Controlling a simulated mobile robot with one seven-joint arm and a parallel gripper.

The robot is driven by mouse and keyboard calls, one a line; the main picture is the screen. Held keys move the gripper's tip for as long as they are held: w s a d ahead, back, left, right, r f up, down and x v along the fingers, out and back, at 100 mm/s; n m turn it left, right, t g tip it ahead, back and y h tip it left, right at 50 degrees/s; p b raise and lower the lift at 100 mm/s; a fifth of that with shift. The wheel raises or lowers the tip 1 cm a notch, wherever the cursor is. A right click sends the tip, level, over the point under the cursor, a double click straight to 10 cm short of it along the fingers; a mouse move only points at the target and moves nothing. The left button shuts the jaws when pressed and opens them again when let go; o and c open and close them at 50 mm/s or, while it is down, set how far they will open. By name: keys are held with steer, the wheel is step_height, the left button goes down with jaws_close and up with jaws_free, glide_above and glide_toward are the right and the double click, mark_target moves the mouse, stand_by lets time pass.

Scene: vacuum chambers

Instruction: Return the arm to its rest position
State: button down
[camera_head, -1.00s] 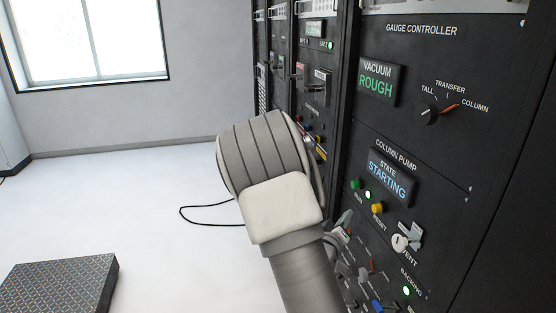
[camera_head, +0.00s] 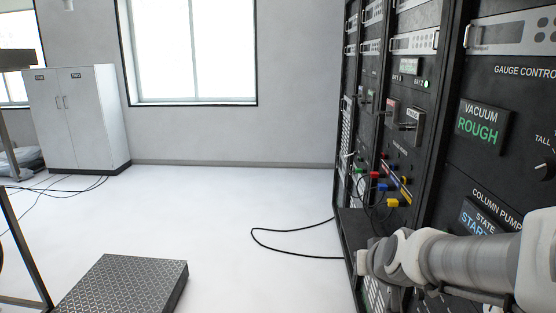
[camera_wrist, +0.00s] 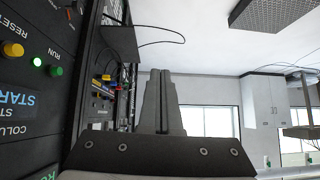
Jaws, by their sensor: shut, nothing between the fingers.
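My gripper (camera_wrist: 160,74) shows in the wrist view with its two dark fingers together and nothing between them. The fingers point up in the picture, past the rack's front, which fills the left side. In the head view my arm (camera_head: 470,262) reaches in from the lower right and lies nearly level across the lower rack front. It covers part of the column pump panel. I cannot make out the fingers in the head view. The arm's far end is near the rack's lower front; whether it touches cannot be told.
The black rack (camera_head: 450,120) stands at the right, with a VACUUM ROUGH display (camera_head: 481,127) and a partly covered STATE display (camera_head: 478,220). A patterned metal platform (camera_head: 125,283) lies on the floor. A black cable (camera_head: 290,250) loops by the rack. A grey cabinet (camera_head: 75,120) stands back left. The middle floor is clear.

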steer(key=s+a+r+g, duration=0.1)
steer(key=s+r, duration=0.1)
steer(key=s, duration=0.7)
steer(key=s+a+r+g, duration=0.2)
steer(key=s, duration=0.7)
steer(key=shift+s+n+g, duration=0.25)
steer(key=shift+n+g, duration=0.05)
steer(key=shift+n, duration=0.1)
